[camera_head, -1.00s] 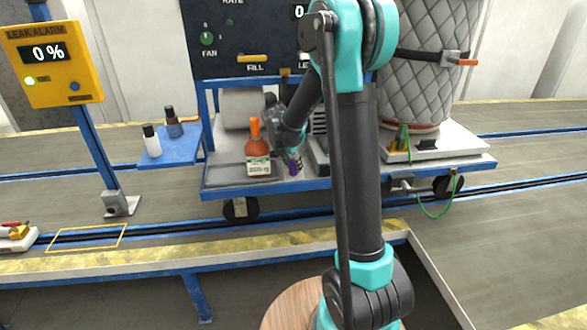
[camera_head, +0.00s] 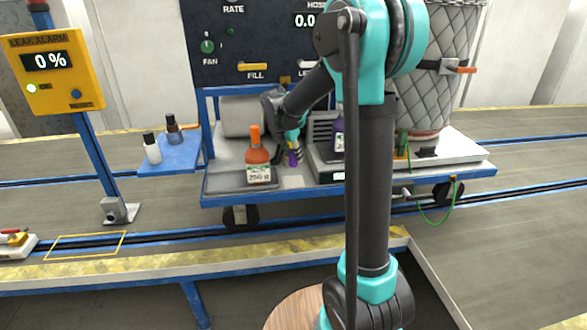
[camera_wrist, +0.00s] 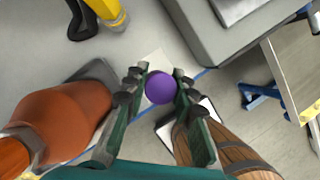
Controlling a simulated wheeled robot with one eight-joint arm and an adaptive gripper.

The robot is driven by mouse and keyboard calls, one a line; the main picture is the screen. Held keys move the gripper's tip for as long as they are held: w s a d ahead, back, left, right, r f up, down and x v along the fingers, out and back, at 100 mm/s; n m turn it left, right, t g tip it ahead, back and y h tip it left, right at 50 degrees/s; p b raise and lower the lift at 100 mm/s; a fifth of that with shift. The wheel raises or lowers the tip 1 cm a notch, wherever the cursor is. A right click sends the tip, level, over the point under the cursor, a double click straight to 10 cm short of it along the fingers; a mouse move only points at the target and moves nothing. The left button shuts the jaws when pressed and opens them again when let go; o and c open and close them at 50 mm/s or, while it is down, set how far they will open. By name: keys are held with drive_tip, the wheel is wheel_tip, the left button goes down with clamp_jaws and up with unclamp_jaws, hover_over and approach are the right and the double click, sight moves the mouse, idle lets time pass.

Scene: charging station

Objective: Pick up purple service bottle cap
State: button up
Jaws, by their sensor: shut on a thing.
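The purple service bottle cap (camera_head: 292,158) is held between my gripper's (camera_head: 294,150) fingertips, a little above the blue-framed cart's deck. In the wrist view the cap (camera_wrist: 160,88) is a round purple top with a dark finger touching it on each side. My gripper (camera_wrist: 160,84) is shut on it. A dark purple bottle (camera_head: 338,138) stands just right of my gripper on a grey box with a small display; my arm partly hides it. The cap's underside is hidden in the wrist view.
An orange-brown bottle (camera_head: 258,158) with an orange cap stands close left of my gripper; it also shows in the wrist view (camera_wrist: 65,118). A wooden barrel-like shape (camera_wrist: 235,150) is at lower right there. A white bottle (camera_head: 152,150) and a dark-capped bottle (camera_head: 173,130) stand on a blue side shelf.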

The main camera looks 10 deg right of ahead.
wheel_tip(320, 180, up, 13)
drive_tip(key=shift+f, duration=0.2)
idle(0.8)
